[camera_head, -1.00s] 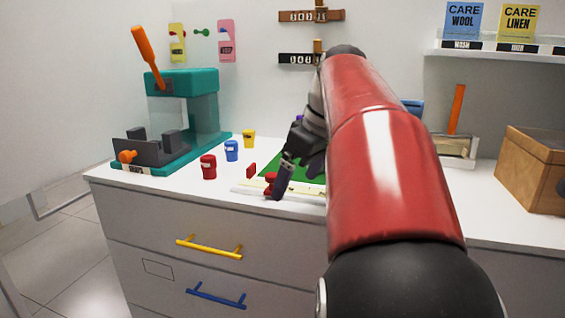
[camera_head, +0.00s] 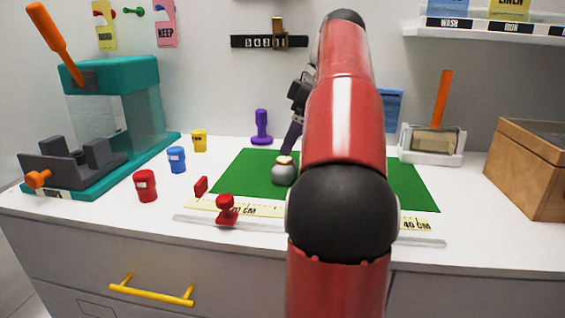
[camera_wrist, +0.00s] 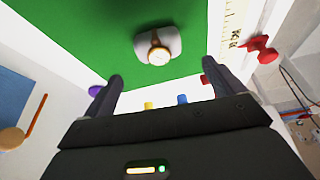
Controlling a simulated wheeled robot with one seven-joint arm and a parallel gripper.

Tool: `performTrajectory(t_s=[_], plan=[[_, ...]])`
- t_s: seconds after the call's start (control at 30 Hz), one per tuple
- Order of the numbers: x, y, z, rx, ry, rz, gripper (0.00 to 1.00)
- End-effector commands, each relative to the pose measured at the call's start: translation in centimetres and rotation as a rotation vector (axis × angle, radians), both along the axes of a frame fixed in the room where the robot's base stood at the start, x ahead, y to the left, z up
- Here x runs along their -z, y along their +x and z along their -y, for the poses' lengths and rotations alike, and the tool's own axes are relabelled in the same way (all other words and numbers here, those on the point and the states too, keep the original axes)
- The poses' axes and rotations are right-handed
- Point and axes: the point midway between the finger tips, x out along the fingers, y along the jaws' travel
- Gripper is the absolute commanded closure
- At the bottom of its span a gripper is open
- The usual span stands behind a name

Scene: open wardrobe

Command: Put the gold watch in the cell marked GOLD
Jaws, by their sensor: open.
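The gold watch (camera_wrist: 159,55) is wrapped around a small grey cushion (camera_wrist: 145,43) on the green mat (camera_wrist: 110,25) in the wrist view. In the head view the watch (camera_head: 284,159) shows as a gold band on the grey cushion (camera_head: 284,176). My gripper (camera_wrist: 159,86) is open, its two fingers apart and nothing between them. The cushion lies beyond the fingertips, near the middle of the gap. In the head view my arm hides part of the mat and most of my gripper. I see no cell marked GOLD in these frames.
A teal press (camera_head: 115,100) is far left, a wooden box (camera_head: 530,172) far right. A yellow-handled drawer (camera_head: 150,293) is shut below.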

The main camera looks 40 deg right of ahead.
Motion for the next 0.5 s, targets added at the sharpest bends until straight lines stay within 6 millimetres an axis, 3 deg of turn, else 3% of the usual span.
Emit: performTrajectory(t_s=[0.27, 0.5], plan=[[2.4, 0.7, -0.5, 0.000, 0.000, -0.001, 0.06], [5.8, 1.8, -1.0, -0.002, 0.001, -0.002, 0.06]])
